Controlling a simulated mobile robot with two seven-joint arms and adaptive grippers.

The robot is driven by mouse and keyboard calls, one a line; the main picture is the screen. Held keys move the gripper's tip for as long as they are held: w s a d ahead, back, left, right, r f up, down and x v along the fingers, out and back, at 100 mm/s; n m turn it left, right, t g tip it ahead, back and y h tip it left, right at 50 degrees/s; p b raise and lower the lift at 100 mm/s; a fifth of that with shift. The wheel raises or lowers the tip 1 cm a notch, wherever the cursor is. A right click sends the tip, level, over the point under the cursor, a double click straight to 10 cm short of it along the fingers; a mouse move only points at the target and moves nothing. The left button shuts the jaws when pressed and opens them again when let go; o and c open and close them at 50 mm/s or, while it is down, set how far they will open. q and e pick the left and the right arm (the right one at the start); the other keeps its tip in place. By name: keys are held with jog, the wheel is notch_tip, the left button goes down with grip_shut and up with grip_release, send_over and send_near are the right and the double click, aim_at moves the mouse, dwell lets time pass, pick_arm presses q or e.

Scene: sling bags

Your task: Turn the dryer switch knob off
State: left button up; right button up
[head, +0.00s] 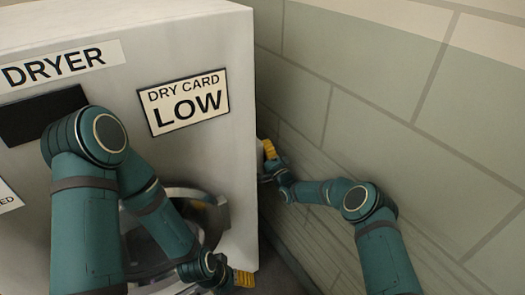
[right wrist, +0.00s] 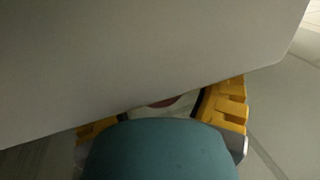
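The white dryer (head: 228,150) fills the left of the head view, with a DRYER label and a "DRY CARD LOW" sign on its front. My right gripper (head: 268,150) is at the dryer's right side edge, partly hidden behind it. In the right wrist view its yellow fingers (right wrist: 160,112) are spread apart, close to a pale dryer panel (right wrist: 130,60). A small reddish-brown patch on a pale surface (right wrist: 166,102) shows between them; I cannot tell whether it is the switch knob. My left gripper (head: 244,279) is low in front of the dryer, its fingers only partly seen.
A round metal dryer door (head: 218,215) is behind my left arm. A tiled wall (head: 400,80) runs along the right, with a narrow gap between it and the dryer. My right arm reaches along this gap.

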jog(key=v, duration=0.7)
jog(key=shift+s+d, duration=0.2)
jog(key=shift+f, duration=0.1)
dwell(0.3)
